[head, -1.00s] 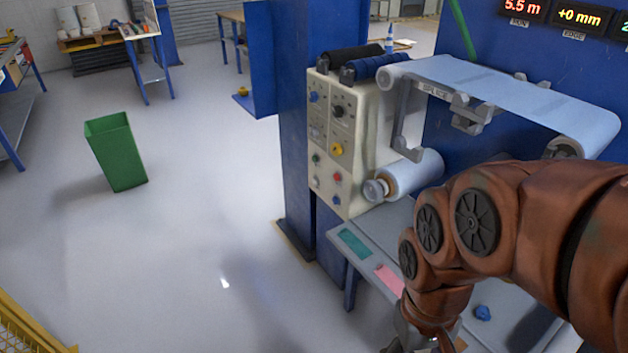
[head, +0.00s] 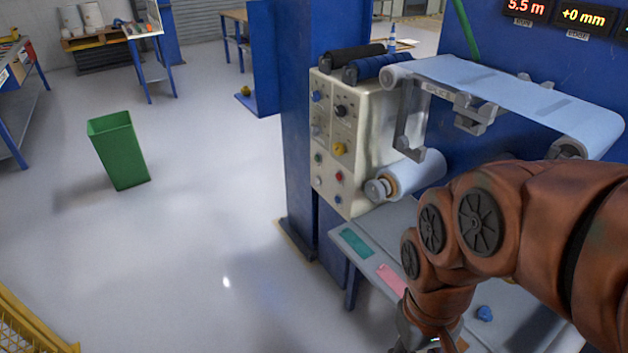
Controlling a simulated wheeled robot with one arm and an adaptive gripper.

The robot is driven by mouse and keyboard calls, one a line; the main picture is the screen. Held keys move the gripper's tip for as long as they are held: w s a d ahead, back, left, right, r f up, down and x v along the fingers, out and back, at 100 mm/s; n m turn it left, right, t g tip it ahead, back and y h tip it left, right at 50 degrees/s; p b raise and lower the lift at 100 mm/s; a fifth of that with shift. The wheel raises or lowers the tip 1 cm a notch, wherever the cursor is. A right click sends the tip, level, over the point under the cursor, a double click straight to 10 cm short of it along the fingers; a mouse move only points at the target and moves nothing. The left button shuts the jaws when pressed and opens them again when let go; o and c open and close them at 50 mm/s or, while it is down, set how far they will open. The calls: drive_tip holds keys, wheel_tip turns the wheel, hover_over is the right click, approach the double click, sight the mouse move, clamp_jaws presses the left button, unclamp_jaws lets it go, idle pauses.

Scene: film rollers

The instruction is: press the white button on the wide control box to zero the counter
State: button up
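The beige control box (head: 357,120) is fixed to the blue machine post in the middle of the head view. Its front has two columns of small coloured knobs and buttons. A small whitish button (head: 317,181) sits low in the left column, below a green one (head: 318,158) and left of a red one (head: 339,176). My gripper (head: 428,346) is at the bottom edge, over the machine's grey table, below and right of the box and well apart from it. Its fingers are mostly cut off by the frame, so I cannot tell its opening.
A film roll (head: 415,174) projects beside the box, with film (head: 510,92) stretched above. The grey table (head: 372,246) carries green and pink patches and a blue knob (head: 484,314). Displays (head: 583,17) read 5.5 m and +0 mm. A green bin (head: 118,152) stands left on open floor.

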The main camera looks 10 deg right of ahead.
clamp_jaws()
idle(1.4)
